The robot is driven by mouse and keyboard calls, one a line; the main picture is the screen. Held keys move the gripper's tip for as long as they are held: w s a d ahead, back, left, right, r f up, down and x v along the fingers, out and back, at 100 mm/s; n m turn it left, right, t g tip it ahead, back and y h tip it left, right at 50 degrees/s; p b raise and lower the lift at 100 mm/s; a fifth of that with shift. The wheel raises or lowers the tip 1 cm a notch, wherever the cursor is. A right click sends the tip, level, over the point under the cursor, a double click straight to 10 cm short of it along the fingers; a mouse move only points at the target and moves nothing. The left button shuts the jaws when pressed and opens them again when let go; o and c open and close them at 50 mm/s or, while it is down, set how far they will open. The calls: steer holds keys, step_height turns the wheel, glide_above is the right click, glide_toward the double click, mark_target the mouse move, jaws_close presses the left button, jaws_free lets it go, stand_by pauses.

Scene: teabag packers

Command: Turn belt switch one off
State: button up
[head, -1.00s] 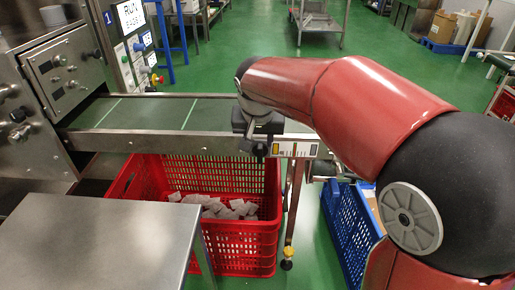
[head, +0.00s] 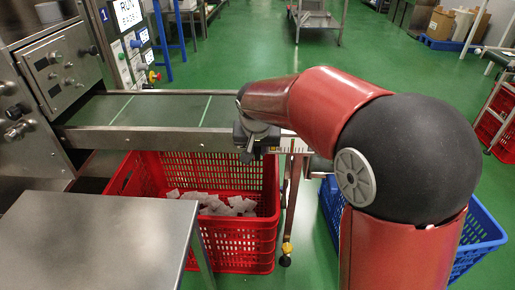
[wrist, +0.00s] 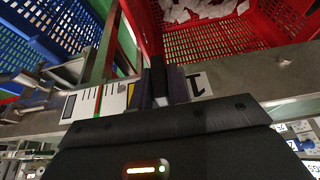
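My gripper (head: 254,152) points down at the front rail of the conveyor, near its right end. In the wrist view its dark fingers (wrist: 162,86) stand close together against the rail, and I cannot tell whether anything is between them. A white plate marked "1" (wrist: 199,84) is on the rail just right of the fingers. A pale panel with red, green and yellow marks (wrist: 98,103) is left of them. No switch lever shows clearly; the gripper may hide it. A control column with a blue "1" plate (head: 104,15) and coloured knobs stands at the left.
The green conveyor belt (head: 160,110) runs behind the rail. A red crate (head: 235,240) of teabags stands below it, and a blue crate (head: 480,236) is at the right, partly behind my arm. A steel table (head: 95,235) fills the front left.

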jaws_close()
steer(key=shift+h, duration=0.3)
steer(key=h, duration=0.3)
steer(key=shift+a+f+n, duration=0.1)
steer(key=shift+a+n, duration=0.15)
steer(key=shift+n, duration=0.15)
steer(key=n+h+b, duration=0.1)
steer(key=h, duration=0.3)
steer(key=shift+a+f, duration=0.1)
steer(key=shift+a+f+n+t+h, duration=0.1)
steer(key=shift+n+t+h, duration=0.3)
steer(key=shift+h, duration=1.05)
steer(key=shift+d+f+n+t+h, duration=0.15)
steer(key=shift+n+h, duration=0.3)
steer(key=shift+h, duration=1.05)
steer(key=shift+a+n+t+h, duration=0.15)
steer(key=shift+n+t+h, duration=0.25)
steer(key=shift+h, duration=1.05)
